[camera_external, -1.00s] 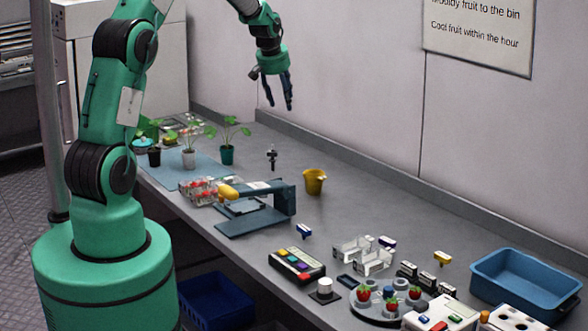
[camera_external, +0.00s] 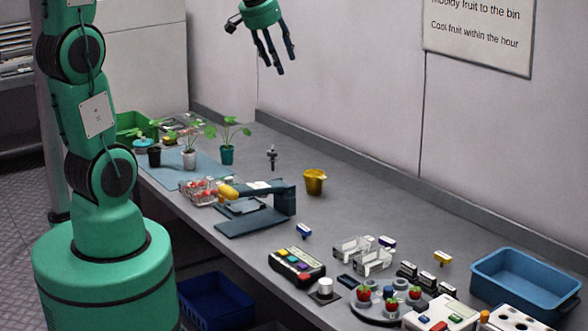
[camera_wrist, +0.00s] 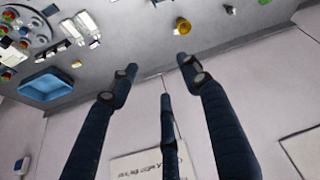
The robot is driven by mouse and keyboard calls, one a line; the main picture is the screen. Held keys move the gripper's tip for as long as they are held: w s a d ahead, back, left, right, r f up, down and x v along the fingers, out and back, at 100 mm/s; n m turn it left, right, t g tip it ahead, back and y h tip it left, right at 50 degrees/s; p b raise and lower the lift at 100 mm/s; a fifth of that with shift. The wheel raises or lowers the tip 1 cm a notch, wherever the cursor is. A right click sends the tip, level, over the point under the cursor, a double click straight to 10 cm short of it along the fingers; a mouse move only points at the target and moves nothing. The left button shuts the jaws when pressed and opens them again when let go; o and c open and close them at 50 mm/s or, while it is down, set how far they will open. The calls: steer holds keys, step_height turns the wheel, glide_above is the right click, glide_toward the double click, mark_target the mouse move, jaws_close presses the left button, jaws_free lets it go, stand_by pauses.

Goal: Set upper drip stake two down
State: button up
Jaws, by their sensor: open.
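A small dark upright item (camera_external: 271,156), which looks like a drip stake, stands on the grey bench near the wall, left of the yellow cup (camera_external: 315,181). I cannot read any number on it. My gripper (camera_external: 276,57) is open and empty, high above the bench and well clear of that item, with its fingers spread. In the wrist view the dark fingers (camera_wrist: 158,74) are apart with nothing between them. The yellow cup also shows there (camera_wrist: 184,28). I cannot make out the stake clearly in the wrist view.
Potted seedlings (camera_external: 189,158) stand on a blue mat at the left. A blue-grey stand (camera_external: 290,203) sits mid-bench. Clear punnets (camera_external: 373,262), a button box (camera_external: 297,266), a round strawberry tray (camera_external: 357,309) and a blue bin (camera_external: 490,262) fill the right.

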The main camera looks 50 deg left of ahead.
steer(key=s+d+m, duration=0.1)
steer(key=s+d, duration=0.3)
steer(key=s, duration=0.4)
steer(key=s+d+m, duration=0.2)
steer(key=s+d, duration=0.3)
steer(key=s, duration=0.4)
steer(key=s+d+m+h, duration=0.1)
steer(key=s+d, duration=0.3)
steer(key=s, duration=0.5)
steer(key=shift+d+f+m+t, duration=0.15)
steer(key=shift+m+t, duration=0.15)
steer(key=shift+m, duration=0.1)
steer(key=shift+s, duration=0.1)
step_height(320, 180, down, 9)
steer(key=b, duration=0.9)
stand_by(3.6)
